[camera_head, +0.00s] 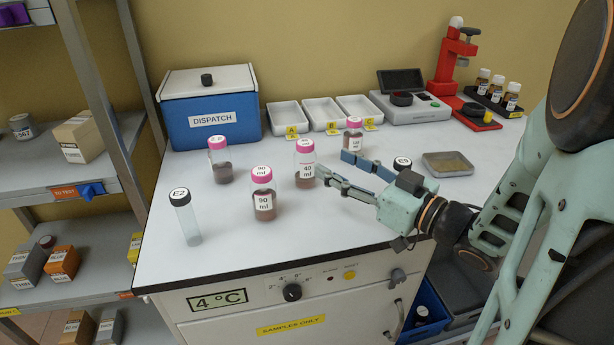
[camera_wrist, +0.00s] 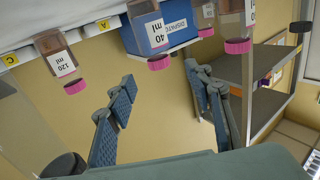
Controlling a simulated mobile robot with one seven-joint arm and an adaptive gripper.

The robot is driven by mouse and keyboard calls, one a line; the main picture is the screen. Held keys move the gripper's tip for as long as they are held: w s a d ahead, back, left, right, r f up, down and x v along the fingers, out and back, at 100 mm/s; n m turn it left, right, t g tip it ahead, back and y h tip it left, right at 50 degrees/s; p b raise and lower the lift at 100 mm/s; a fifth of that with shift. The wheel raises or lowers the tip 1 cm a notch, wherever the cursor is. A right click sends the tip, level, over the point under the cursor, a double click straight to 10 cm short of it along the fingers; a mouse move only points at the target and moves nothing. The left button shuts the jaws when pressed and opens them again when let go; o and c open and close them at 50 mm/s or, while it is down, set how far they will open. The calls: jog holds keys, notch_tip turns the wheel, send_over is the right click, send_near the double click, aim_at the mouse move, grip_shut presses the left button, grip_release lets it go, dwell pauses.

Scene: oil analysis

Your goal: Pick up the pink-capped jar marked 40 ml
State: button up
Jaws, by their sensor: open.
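The pink-capped jar marked 40 ml (camera_head: 305,168) stands upright on the white worktop (camera_head: 330,232), holding dark reddish liquid low down. It also shows in the wrist view (camera_wrist: 148,32), which looks upside down, beyond and between my fingers. My gripper (camera_head: 334,165) is open and empty, right of the jar, with its fingers pointing toward it. It also shows in the wrist view (camera_wrist: 162,108). One fingertip looks very close to the jar; I cannot tell if it touches.
A 90 ml jar (camera_head: 264,198) stands close in front-left. Another pink-capped jar (camera_head: 220,165) is farther left, and a 120 ml jar (camera_wrist: 60,55) stands behind my gripper. An E2 tube (camera_head: 186,220), blue DISPATCH box (camera_head: 210,125) and metal dish (camera_head: 447,164) are nearby.

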aim_at(311, 149)
jog(key=b+x, duration=0.1)
jog(key=x, duration=0.8)
jog(key=shift+w+a+r, duration=0.1)
jog(key=shift+w+a, duration=0.1)
jog(key=shift+w, duration=0.15)
grip_shut()
jog(key=shift+r, duration=0.15)
